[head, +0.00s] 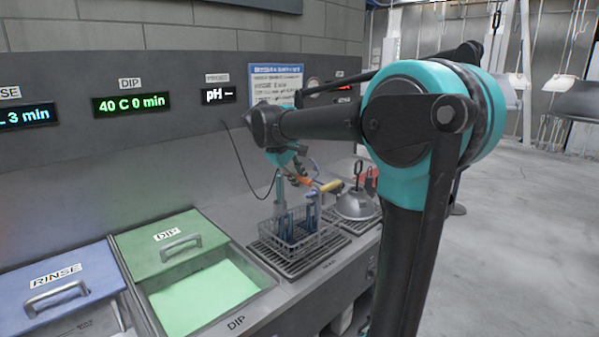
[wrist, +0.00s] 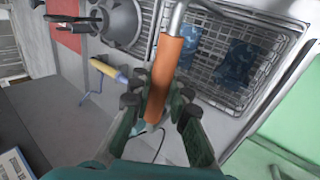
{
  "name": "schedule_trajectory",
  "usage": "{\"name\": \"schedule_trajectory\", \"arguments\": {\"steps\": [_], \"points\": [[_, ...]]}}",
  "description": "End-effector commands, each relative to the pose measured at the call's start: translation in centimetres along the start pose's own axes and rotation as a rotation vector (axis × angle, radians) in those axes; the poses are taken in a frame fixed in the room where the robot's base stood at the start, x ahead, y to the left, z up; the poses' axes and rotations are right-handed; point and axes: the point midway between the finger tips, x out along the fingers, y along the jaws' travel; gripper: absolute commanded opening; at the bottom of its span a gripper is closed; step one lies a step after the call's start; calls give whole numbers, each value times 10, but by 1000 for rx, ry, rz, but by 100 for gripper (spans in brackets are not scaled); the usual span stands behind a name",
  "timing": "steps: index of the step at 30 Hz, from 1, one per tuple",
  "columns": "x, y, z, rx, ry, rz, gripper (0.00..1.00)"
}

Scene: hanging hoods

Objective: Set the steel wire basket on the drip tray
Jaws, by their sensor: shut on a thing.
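The steel wire basket (head: 298,240) has several dark blue parts inside and an orange handle. In the head view it stands upright over the slatted drip tray (head: 268,257), whose near and left edges show. I cannot tell whether the basket touches the tray or is slightly above it. My gripper (head: 298,178) is above the basket and partly blurred by distance. In the wrist view, my gripper (wrist: 158,108) is shut around the orange handle (wrist: 174,66), and the basket (wrist: 222,52) extends beyond it. The tray beneath is mostly hidden by the basket.
The green dip tank (head: 205,295) is open, left of the drip tray. The blue rinse lid (head: 55,290) lies farther left. A grey hood (head: 356,204) sits on a grate to the right, with a yellow-handled tool (wrist: 105,70) nearby. The wall rises behind the counter.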

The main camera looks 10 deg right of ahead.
Motion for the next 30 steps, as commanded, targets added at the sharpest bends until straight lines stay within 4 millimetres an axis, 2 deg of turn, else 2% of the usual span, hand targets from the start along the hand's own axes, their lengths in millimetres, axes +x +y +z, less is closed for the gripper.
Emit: {"name": "schedule_trajectory", "arguments": {"steps": [4, 14, 15, 20, 30], "points": [[10, -7, 0, 0, 0, 1, 0], [12, -8, 0, 0, 0, 1, 0], [13, -9, 0, 0, 0, 0, 18], [13, -8, 0, 0, 0, 0, 37], [10, -7, 0, 0, 0, 0, 38]]}}
